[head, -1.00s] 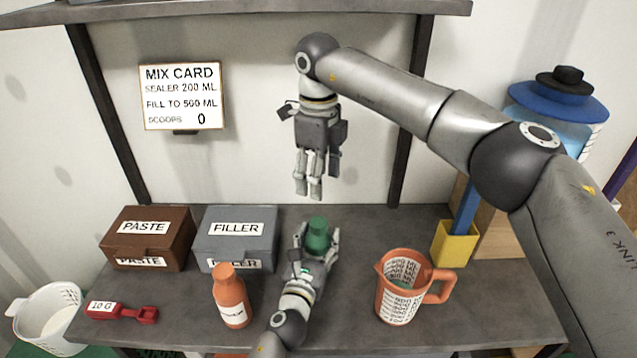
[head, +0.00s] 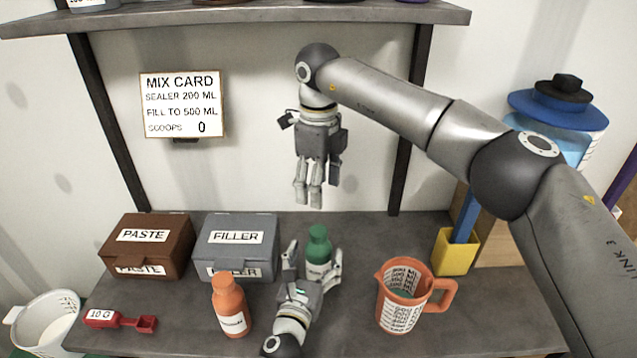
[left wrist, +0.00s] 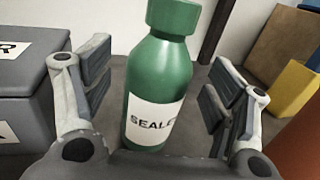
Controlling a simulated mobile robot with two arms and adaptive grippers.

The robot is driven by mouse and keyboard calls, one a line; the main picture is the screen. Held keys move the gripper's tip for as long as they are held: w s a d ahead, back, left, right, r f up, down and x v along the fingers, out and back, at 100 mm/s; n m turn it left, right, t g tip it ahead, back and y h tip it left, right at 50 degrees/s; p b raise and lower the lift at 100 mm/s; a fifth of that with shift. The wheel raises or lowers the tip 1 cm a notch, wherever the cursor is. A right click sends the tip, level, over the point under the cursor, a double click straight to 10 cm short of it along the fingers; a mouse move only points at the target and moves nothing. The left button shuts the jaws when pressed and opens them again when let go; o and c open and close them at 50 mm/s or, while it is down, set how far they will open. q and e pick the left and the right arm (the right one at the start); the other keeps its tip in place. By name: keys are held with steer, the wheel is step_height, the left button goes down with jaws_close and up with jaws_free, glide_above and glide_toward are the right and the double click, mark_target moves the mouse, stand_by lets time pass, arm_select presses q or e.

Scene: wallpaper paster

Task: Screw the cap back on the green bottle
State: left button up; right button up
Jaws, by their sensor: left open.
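The green bottle (head: 318,252) stands upright on the grey bench, with a white SEALER label. It also fills the middle of the left wrist view (left wrist: 160,75). A green cap-like top (left wrist: 173,17) sits on its neck, cut off by the upper edge; I cannot tell how tightly it is seated. My left gripper (head: 313,262) is open, one finger on each side of the bottle's body, with gaps showing in the left wrist view (left wrist: 155,95). My right gripper (head: 316,195) hangs fingers down in the air above and behind the bottle, holding nothing visible.
A grey FILLER box (head: 237,247) and brown PASTE box (head: 146,247) stand left. An orange bottle (head: 231,305) is close to my left gripper. An orange measuring jug (head: 403,296) and yellow holder (head: 456,251) stand right. A red scoop (head: 120,321) lies front left.

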arm_select(q)
steer(key=v, duration=0.9)
steer(key=shift+s+a+f, duration=0.1)
steer(key=shift+s, duration=0.05)
